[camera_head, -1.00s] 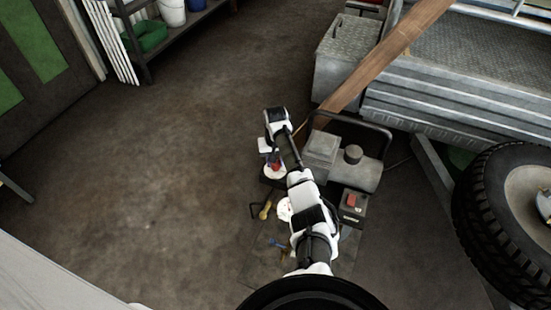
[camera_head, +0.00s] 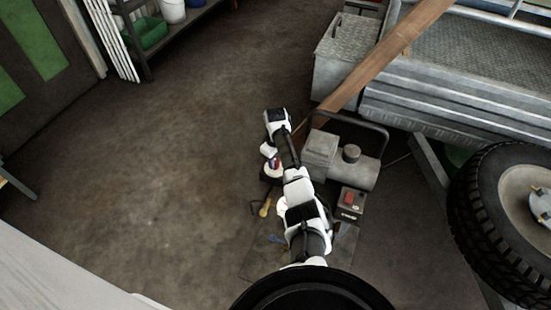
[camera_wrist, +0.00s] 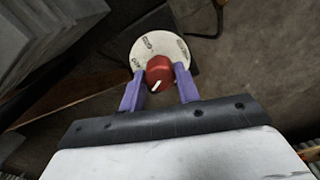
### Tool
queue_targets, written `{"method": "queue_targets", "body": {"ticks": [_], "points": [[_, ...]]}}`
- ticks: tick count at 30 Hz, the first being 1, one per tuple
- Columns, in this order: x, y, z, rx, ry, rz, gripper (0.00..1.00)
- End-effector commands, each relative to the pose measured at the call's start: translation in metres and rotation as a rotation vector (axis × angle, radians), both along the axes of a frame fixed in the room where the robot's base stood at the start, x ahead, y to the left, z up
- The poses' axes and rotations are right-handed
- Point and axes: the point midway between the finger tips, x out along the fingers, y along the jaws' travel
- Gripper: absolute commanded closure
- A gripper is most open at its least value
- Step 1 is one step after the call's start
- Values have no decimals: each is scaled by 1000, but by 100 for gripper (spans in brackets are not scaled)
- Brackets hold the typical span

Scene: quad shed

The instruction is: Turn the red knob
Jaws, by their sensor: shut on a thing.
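The red knob (camera_wrist: 160,70) sits on a round white dial plate with dark markings (camera_wrist: 170,42) in the wrist view. A white pointer line on the knob slants up to the right. My gripper (camera_wrist: 160,80) has its two purple fingers on either side of the knob and is shut on it. In the head view my gripper (camera_head: 274,162) is at the left end of the arm, with a bit of red knob showing by the fingers. The plate there is mostly hidden by my arm.
A grey machine with a tank (camera_head: 345,160) and a box with a red switch (camera_head: 350,203) stand right of my arm. A wooden plank (camera_head: 390,60) leans on a metal trailer (camera_head: 440,95). A large tyre (camera_head: 475,215) is at the right. The floor at left is clear.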

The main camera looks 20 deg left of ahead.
Motion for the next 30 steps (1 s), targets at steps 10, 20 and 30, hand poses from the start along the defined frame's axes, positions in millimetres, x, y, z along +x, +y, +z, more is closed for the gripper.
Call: {"method": "queue_targets", "body": {"ticks": [10, 20, 30], "points": [[1, 1, 1, 3, -3, 44, 91], [1, 1, 1, 3, -3, 44, 63], [0, 0, 0, 2, -2, 44, 46]]}}
